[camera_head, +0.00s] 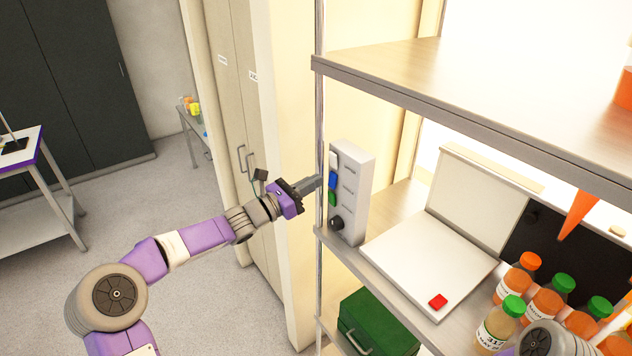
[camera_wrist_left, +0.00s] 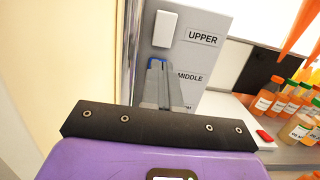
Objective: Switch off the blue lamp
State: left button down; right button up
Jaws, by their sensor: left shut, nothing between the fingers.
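A light grey control box (camera_head: 352,195) stands upright at the left end of the middle shelf. Its left face carries a white switch (camera_head: 333,160), a blue switch (camera_head: 332,180), a green switch (camera_head: 332,198) and a black knob (camera_head: 336,223), from top to bottom. My left gripper (camera_head: 317,184) is shut and empty, its tips at the blue switch. In the left wrist view the fingertips (camera_wrist_left: 158,66) cover most of the blue switch (camera_wrist_left: 154,60); I cannot tell whether they touch it. No separate blue lamp shows. My right gripper is not in view.
A white panelled stand (camera_head: 425,262) with a red button (camera_head: 438,301) is right of the box. Several juice bottles (camera_head: 516,277) stand farther right. The upper shelf (camera_head: 440,75) overhangs. A green case (camera_head: 378,325) sits below. Cabinet doors (camera_head: 240,110) are behind my left arm.

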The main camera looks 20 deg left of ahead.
pick_arm(q)
jog(key=s+a+r+b, duration=0.1)
jog(key=s+a, duration=0.5)
jog(key=s, duration=0.2)
jog(key=shift+a+r, duration=0.2)
jog(key=shift+a, duration=0.2)
jog(key=shift+s, duration=0.15)
